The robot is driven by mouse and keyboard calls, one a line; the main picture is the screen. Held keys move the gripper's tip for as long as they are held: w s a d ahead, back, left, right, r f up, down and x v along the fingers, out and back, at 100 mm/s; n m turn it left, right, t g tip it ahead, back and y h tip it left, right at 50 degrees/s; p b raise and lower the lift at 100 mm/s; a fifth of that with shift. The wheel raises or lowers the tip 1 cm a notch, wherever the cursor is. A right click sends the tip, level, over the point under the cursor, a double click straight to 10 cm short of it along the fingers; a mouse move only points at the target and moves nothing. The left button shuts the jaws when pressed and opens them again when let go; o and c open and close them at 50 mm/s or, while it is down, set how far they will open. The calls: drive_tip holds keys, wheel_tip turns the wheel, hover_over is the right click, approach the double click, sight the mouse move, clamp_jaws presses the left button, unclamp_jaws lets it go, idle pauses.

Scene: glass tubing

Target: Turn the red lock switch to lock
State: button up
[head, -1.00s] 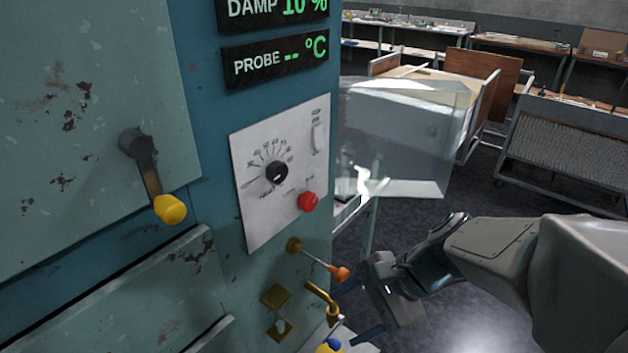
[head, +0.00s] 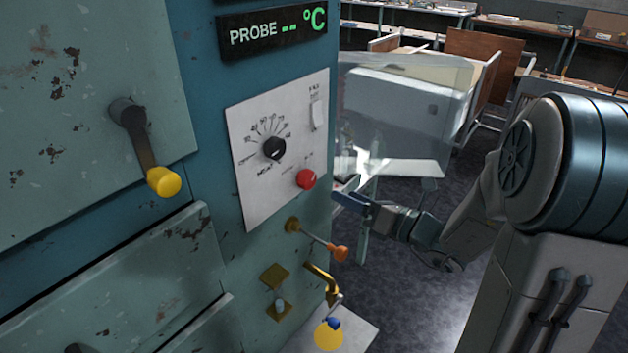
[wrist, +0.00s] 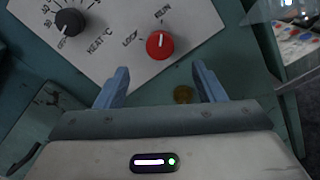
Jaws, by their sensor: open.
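The red lock switch (head: 306,179) is a round knob low on the white control plate (head: 257,190). My gripper (head: 352,202) is just right of the cabinet's edge, a little right of and below the knob in the head view. In the wrist view my gripper (wrist: 159,82) has its blue fingers spread with nothing between them, and the knob lies beyond the fingertips, apart from them.
A black HEAT dial (head: 274,149) and a white rocker switch (head: 316,114) share the plate. Below are an orange-tipped lever (head: 338,253) and a brass tap (head: 323,283). A yellow-ended handle (head: 163,182) sticks out at left. A clear box stands behind.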

sight(312, 181)
drive_tip(key=p+x, duration=0.1)
drive_tip(key=x, duration=0.8)
drive_tip(key=shift+w+a, duration=0.25)
drive_tip(key=shift+a, duration=0.1)
drive_tip(key=shift+c, duration=0.3)
drive_tip(key=c, duration=0.9)
